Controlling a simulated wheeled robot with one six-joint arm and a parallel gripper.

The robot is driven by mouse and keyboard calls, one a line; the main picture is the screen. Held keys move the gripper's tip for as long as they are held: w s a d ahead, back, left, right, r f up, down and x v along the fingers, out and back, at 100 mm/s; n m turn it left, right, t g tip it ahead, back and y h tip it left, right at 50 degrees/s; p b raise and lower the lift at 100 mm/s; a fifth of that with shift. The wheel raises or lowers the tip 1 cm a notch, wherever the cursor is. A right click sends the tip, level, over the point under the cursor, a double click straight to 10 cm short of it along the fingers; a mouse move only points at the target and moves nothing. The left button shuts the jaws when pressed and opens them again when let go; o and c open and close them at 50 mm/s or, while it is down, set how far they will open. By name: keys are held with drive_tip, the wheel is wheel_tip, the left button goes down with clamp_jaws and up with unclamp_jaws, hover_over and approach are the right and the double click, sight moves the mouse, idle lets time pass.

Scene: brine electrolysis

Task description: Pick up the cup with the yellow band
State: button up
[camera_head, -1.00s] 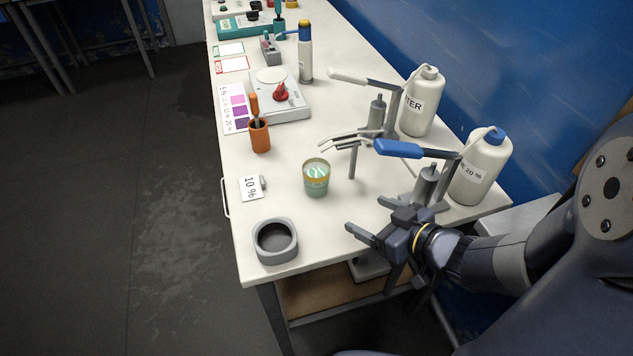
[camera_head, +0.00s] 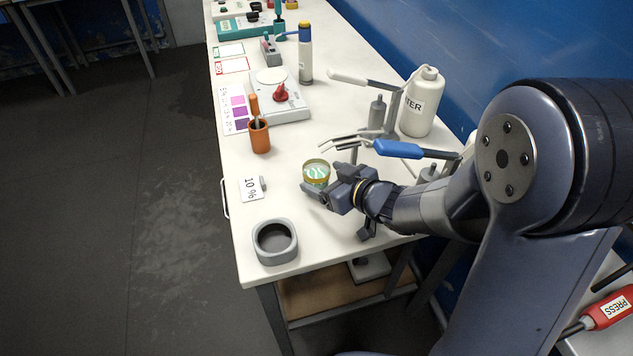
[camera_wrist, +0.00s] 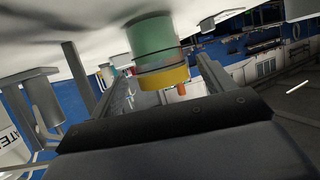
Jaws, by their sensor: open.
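The cup with the yellow band (camera_head: 316,172) stands upright on the white bench in the head view, its lower part hidden behind my gripper. In the wrist view the cup (camera_wrist: 152,45) appears upside down, green with a yellow band at its rim. My gripper (camera_head: 322,184) is open, right at the near side of the cup. In the wrist view its two fingers reach forward on either side of the cup, the left one farther from it than the right one. I cannot tell whether either finger touches it.
A grey square holder (camera_head: 275,243) stands at the bench's near left corner. A "10 %" card (camera_head: 251,188) lies left of the cup. An orange pot (camera_head: 259,136) is farther back.

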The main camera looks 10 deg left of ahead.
sight(309, 170)
drive_tip(key=x, duration=0.5)
drive_tip(key=shift+w+a, duration=0.15)
drive_tip(key=shift+a, duration=0.1)
drive_tip(key=shift+c, duration=0.3)
drive_tip(key=c, duration=1)
drive_tip(key=shift+c, duration=0.6)
drive_tip(key=shift+r, duration=0.15)
